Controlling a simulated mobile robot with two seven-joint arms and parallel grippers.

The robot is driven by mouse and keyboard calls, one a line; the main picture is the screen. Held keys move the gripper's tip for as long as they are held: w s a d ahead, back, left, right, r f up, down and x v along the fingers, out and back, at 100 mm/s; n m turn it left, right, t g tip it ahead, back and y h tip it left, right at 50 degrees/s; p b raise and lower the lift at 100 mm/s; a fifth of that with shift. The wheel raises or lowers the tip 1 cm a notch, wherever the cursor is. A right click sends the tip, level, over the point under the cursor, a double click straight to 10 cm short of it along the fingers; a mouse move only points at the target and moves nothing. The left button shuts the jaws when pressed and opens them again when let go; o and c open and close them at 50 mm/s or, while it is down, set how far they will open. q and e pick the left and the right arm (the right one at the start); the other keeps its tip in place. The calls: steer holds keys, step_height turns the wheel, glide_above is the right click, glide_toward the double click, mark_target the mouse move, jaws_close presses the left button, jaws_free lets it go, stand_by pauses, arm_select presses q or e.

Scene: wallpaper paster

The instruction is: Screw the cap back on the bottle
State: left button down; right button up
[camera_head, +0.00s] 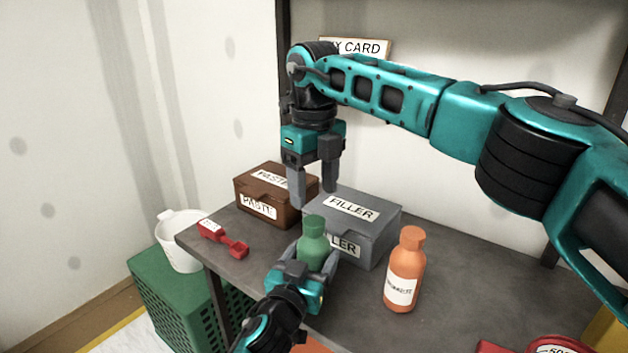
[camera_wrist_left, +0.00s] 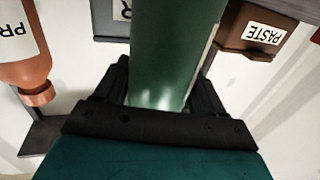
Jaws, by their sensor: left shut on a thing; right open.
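A green bottle (camera_head: 312,252) stands upright in my left gripper (camera_head: 305,260), whose fingers are closed around its sides. The bottle also fills the middle of the left wrist view (camera_wrist_left: 172,55), where its top is out of frame. A green cap-like piece (camera_head: 313,225) sits at the top of the bottle; I cannot tell how tightly it is seated. My right gripper (camera_head: 314,194) points down with its fingers apart and empty, just above and behind the bottle top in the head view.
A grey FILLER box (camera_head: 382,219) is right behind the bottle. A brown PASTE box (camera_head: 263,205) stands left of it. An orange bottle (camera_head: 405,270) stands to the right. A red tool (camera_head: 222,238) lies at the left edge of the grey table (camera_head: 350,315).

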mark_target(314, 221)
steer(key=shift+r+n, duration=0.8)
steer(key=shift+n, duration=0.3)
steer(key=shift+f, duration=4.05)
steer(key=c, duration=1.1)
steer(key=o, duration=1.3)
steer(key=shift+c, duration=0.2)
steer(key=shift+r, duration=0.1)
